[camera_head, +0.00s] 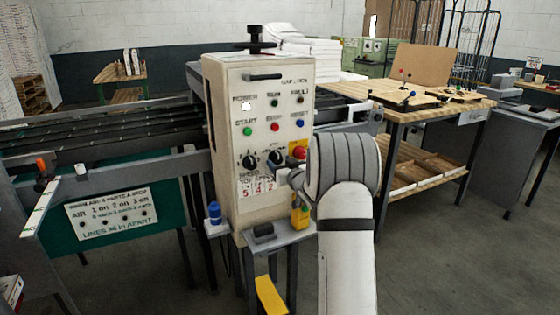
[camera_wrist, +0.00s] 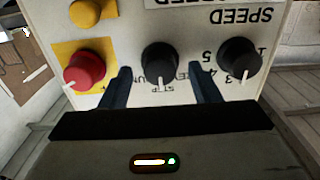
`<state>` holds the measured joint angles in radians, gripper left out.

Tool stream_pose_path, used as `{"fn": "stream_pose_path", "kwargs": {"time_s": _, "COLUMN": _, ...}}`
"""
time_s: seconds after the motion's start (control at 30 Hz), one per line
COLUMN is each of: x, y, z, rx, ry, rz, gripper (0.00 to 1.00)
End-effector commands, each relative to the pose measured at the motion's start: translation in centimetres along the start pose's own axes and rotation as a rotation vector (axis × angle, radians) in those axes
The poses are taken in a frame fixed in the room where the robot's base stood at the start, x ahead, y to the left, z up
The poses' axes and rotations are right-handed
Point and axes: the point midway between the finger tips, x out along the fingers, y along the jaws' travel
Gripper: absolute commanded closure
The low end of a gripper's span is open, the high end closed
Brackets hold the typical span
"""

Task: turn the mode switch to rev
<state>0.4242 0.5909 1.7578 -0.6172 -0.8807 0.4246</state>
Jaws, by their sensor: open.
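The mode switch seems to be the black knob (camera_wrist: 160,60) between the red button and the speed knob on the cream control box. It also shows in the head view (camera_head: 275,157). Its white pointer line points toward the lower edge of the wrist view, where the lettering is upside down and partly hidden, so I cannot read every position. My gripper (camera_wrist: 162,80) is open, one finger on each side of this knob. Contact cannot be told. In the head view my gripper (camera_head: 291,180) is at the box front, partly hidden by my arm.
A red mushroom button (camera_wrist: 85,70) on a yellow plate and the black speed knob (camera_wrist: 239,62) flank the fingers closely. A small grey shelf (camera_head: 285,236) juts out below the box. A wooden workbench (camera_head: 400,110) stands to the right.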

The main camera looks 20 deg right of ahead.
Motion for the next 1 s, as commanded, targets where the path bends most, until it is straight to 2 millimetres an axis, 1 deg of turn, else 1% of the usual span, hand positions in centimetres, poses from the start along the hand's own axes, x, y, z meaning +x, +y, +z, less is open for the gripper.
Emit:
{"fn": "stream_pose_path", "kwargs": {"time_s": 0.03, "x": 0.6, "y": 0.0, "z": 0.0, "rx": 0.000, "ry": -0.001, "rz": 0.000, "gripper": 0.44}}
{"fn": "stream_pose_path", "kwargs": {"time_s": 0.1, "x": 1.2, "y": 0.0, "z": 0.0, "rx": 0.000, "ry": -0.001, "rz": 0.001, "gripper": 0.44}}
{"fn": "stream_pose_path", "kwargs": {"time_s": 0.2, "x": 1.6, "y": 0.1, "z": 0.0, "rx": 0.000, "ry": -0.001, "rz": 0.001, "gripper": 0.44}}
{"fn": "stream_pose_path", "kwargs": {"time_s": 0.47, "x": 1.7, "y": 0.1, "z": 0.0, "rx": 0.000, "ry": -0.001, "rz": 0.002, "gripper": 0.45}}
{"fn": "stream_pose_path", "kwargs": {"time_s": 1.0, "x": 1.6, "y": 0.2, "z": 0.0, "rx": 0.000, "ry": -0.001, "rz": 0.003, "gripper": 0.88}}
